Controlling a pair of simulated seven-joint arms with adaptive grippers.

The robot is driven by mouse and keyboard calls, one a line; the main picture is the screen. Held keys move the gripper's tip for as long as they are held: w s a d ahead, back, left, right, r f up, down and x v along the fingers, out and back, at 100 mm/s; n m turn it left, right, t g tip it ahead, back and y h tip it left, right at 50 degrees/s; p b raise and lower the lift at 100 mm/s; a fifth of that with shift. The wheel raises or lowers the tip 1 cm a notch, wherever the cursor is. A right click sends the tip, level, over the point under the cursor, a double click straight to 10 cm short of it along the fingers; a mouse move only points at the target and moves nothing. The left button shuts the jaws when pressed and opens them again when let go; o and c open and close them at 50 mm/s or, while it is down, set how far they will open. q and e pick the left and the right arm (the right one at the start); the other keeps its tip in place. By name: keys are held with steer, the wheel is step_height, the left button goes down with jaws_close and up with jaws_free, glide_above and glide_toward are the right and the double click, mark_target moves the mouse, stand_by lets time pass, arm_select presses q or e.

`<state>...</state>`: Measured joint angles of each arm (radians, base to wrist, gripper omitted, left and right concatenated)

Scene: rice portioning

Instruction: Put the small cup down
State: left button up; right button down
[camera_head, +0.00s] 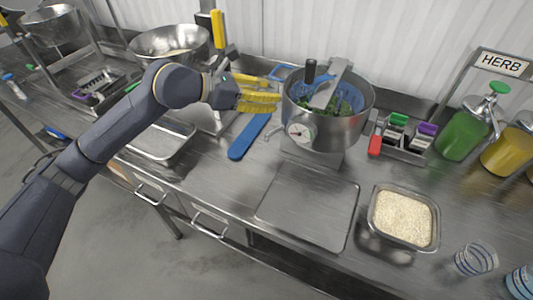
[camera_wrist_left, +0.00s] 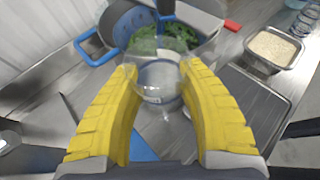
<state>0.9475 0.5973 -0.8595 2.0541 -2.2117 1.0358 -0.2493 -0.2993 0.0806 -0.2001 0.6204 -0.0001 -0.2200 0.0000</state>
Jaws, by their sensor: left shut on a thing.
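My left gripper (camera_head: 265,93) is beside the left side of the steel pot (camera_head: 345,130), above the counter. In the left wrist view, its yellow fingers (camera_wrist_left: 160,78) are shut on a small clear cup (camera_wrist_left: 160,92). I see through the cup to the pot and the metal behind it, so I cannot tell what it holds. The cup is not made out in the head view, where the fingers hide it. My right gripper is not in view.
The pot holds green herbs and has a dial in front. A flat steel plate (camera_head: 307,206) is bare. A rice tray (camera_head: 378,214) stands right of it, with clear cups (camera_head: 476,259) farther right. A blue-handled tool (camera_head: 248,137) lies below my gripper.

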arm_select(q)
step_height(320, 180, down, 20)
steer(key=shift+r, duration=0.1)
stand_by(0.6)
steer(key=o, duration=1.2)
steer(key=v, duration=1.2)
steer(key=shift+d, duration=0.1)
steer(key=shift+r, duration=0.1)
